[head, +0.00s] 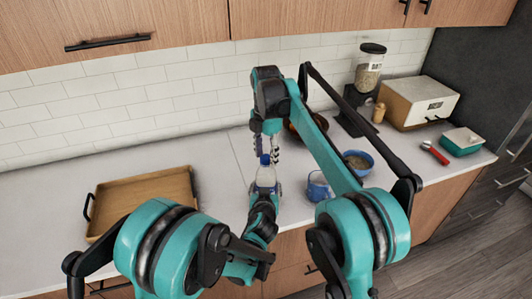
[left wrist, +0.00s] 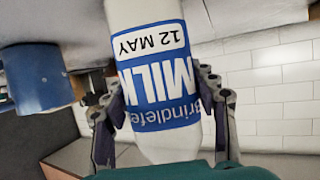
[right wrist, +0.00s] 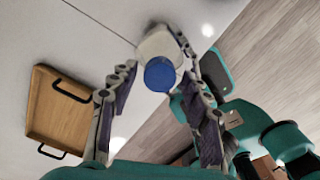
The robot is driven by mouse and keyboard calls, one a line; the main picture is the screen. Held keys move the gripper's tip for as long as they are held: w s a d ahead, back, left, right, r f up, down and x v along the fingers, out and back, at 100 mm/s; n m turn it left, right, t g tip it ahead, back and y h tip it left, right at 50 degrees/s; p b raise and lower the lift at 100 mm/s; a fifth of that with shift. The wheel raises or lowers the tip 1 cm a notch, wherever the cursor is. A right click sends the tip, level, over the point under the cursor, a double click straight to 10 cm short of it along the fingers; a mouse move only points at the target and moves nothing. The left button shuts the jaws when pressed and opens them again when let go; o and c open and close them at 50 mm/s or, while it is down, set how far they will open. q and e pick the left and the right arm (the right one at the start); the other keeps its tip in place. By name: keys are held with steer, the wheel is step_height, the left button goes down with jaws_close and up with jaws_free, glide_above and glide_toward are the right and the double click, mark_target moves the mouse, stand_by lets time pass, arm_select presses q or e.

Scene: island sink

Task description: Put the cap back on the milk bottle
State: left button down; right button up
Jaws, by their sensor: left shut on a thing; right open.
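The white milk bottle (head: 266,177) stands upright over the counter's front edge. In the left wrist view its blue and white label (left wrist: 160,75) reads upside down. My left gripper (head: 265,192) is shut around the bottle, one finger on each side. The blue cap (head: 265,159) is on top of the bottle; the right wrist view shows it (right wrist: 160,74) as a round disc over the bottle top. My right gripper (head: 267,149) is just above the cap, pointing down, open, its fingers either side of the cap with gaps. Whether the cap is fully seated cannot be told.
A blue mug (head: 318,186) stands close right of the bottle, with a blue bowl (head: 358,162) behind it. A wooden tray (head: 140,193) lies at left. A grinder (head: 365,85), a white bread box (head: 418,102) and a teal container (head: 461,141) stand at right.

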jaws_close()
steer(key=m, duration=0.7)
steer(key=shift+m, duration=0.4)
steer(key=m, duration=2.3)
steer(key=shift+f, duration=0.1)
steer(key=m, duration=0.3)
steer(key=shift+o, duration=0.3)
jaws_free()
